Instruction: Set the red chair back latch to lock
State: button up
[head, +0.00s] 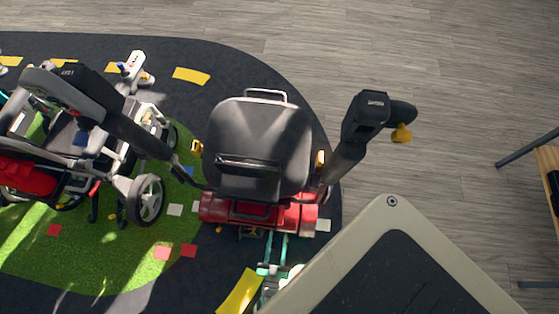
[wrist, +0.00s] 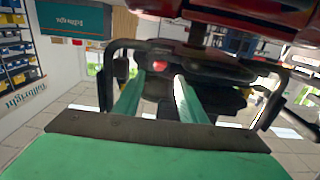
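The red chair (head: 258,150) is a scooter with a black seat and a red base (head: 300,216), seen from above in the head view. In the wrist view its dark red body (wrist: 265,15) hangs over a black tube frame (wrist: 110,70). A small red part (wrist: 160,65) shows beyond and between my fingers; I cannot tell whether it is the latch, nor the latch's setting. My gripper (head: 276,238) is at the red base's lower edge, its green fingers reaching under it. In the wrist view the fingers (wrist: 158,88) are apart with nothing clearly between them. Contact is unclear.
Another mobility chair (head: 60,150) with red and grey parts stands at left on the green mat. A wooden bench (head: 548,175) is at the right edge. Grey floor at upper right is clear.

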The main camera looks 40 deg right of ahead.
aim_at(281, 221)
jog(key=x, duration=0.9)
grip_shut()
